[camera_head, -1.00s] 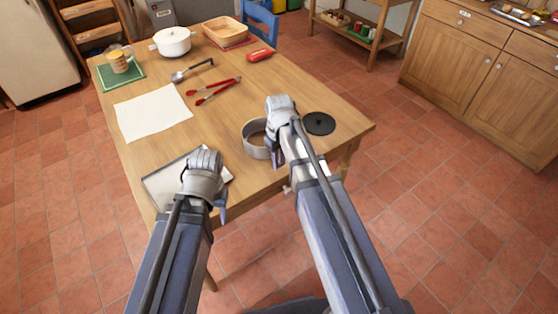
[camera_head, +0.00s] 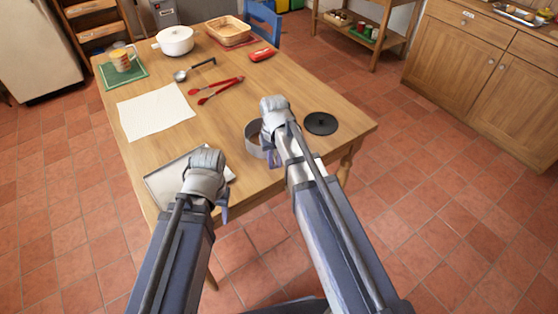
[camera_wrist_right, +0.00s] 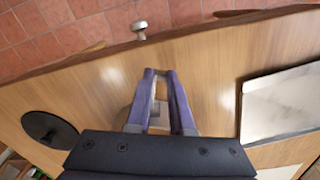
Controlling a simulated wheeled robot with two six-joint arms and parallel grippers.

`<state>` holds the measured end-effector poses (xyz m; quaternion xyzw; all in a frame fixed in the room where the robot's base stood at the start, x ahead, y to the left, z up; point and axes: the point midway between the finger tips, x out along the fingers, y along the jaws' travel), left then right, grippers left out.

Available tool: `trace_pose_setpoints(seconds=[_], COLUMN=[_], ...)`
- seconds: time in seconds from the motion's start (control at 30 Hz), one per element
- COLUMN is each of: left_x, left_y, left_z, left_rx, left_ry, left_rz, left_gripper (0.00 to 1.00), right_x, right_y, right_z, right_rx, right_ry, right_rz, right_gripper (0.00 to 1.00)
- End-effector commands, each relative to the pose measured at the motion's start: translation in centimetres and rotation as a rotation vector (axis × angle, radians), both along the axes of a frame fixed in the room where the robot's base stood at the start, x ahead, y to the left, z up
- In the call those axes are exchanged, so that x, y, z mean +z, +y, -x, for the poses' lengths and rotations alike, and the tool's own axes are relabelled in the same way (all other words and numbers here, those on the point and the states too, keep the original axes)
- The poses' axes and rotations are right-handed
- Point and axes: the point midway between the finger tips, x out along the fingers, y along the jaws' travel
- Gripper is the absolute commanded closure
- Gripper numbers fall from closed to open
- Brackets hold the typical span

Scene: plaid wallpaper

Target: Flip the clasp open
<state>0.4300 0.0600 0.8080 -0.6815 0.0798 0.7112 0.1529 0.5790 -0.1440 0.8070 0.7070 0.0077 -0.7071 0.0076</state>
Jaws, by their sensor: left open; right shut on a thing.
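A grey round springform pan ring (camera_head: 254,140) stands on the wooden table near its front right edge. My right gripper (camera_head: 271,158) is at the ring's near right side, with its fingers pointing down. The fingers are shut on a small part at the ring's side, taken to be the clasp, which is mostly hidden. My left gripper (camera_head: 222,208) is open and empty above the table's front edge, by a grey tray.
A black round lid (camera_head: 320,123) lies right of the ring. The grey tray (camera_head: 160,186) lies under the left hand. Red tongs (camera_head: 222,87), a ladle (camera_head: 182,75), white paper (camera_head: 155,110) and a white pot (camera_head: 175,42) lie further back.

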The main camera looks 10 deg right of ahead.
Motion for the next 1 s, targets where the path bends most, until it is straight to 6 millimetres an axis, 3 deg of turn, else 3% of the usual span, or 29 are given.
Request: trace_pose_setpoints(seconds=[0.2,0.5,0.53,0.73,1.0], left_x=[0.0,0.0,0.0,0.0,0.04], left_y=[0.0,0.0,0.0,0.0,0.0], left_z=[0.0,0.0,0.0,0.0,0.0], left_rx=[0.0,0.0,0.0,0.0,0.0], left_ry=[0.0,0.0,0.0,0.0,0.0], left_rz=[0.0,0.0,0.0,0.0,0.0], left_gripper=[0.5,0.5,0.5,0.5,0.5], right_x=[0.0,0.0,0.0,0.0,0.04], right_y=[0.48,0.49,0.49,0.48,0.48], right_z=[-0.12,-0.12,-0.12,-0.11,-0.1], right_rx=[-0.095,-0.098,-0.098,-0.097,-0.097], right_ry=[0.0,-0.001,-0.001,-0.001,0.0], right_rz=[0.0,0.0,0.0,0.0,0.0], right_gripper=[1.0,1.0,0.76,0.54,0.53])
